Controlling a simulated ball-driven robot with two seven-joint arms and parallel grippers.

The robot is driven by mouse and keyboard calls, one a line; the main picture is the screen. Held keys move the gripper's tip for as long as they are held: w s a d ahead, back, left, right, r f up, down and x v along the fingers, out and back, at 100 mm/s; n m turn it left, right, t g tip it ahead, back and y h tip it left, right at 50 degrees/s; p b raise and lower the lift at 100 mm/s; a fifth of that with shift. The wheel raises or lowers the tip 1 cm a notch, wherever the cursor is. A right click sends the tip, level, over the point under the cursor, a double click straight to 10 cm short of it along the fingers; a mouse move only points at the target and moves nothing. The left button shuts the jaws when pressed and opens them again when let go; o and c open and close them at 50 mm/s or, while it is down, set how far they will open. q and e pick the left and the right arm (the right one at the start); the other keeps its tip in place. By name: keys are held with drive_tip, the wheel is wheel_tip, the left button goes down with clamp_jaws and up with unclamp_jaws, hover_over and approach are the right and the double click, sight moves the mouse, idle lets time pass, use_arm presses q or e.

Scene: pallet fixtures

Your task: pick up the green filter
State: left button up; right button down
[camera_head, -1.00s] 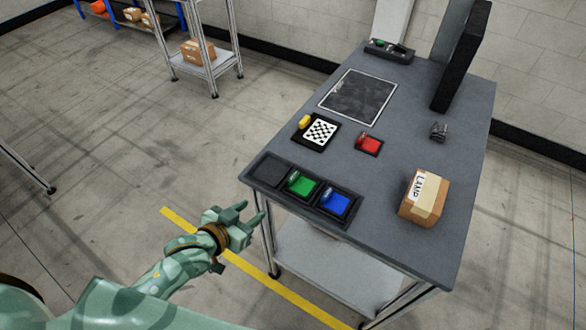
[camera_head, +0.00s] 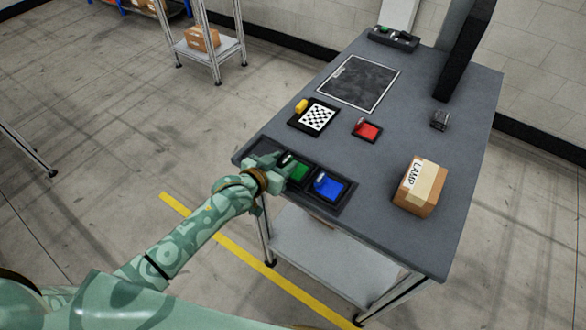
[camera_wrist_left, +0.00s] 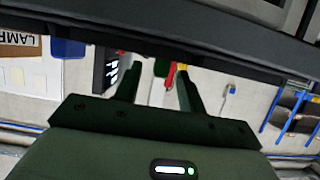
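The green filter (camera_head: 299,172) sits in the middle slot of a black three-slot tray (camera_head: 330,208) at the near left edge of the table. My left gripper (camera_head: 272,162) is at the tray beside the green filter, on its left, partly over the left slot. In the left wrist view the two fingers (camera_wrist_left: 158,88) stand apart with a clear gap. A green patch (camera_wrist_left: 162,67), likely the filter, shows beyond the fingertips. I cannot tell whether the fingers touch it. My right gripper is in neither view.
A blue filter (camera_head: 328,187) is in the slot to the right. A red filter (camera_head: 367,131) on a small base and a checkered plate (camera_head: 317,118) lie behind. A LAMP box (camera_head: 420,188) stands at right, a tall black panel (camera_head: 467,55) at the back.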

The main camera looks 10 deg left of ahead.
use_arm(q)
drive_tip(key=shift+w+d+f, duration=0.25)
drive_tip(key=shift+w+f, duration=0.1)
drive_tip(key=shift+w, duration=0.25)
drive_tip(key=shift+s+r, duration=0.1)
clamp_jaws()
drive_tip(key=shift+r, duration=0.1)
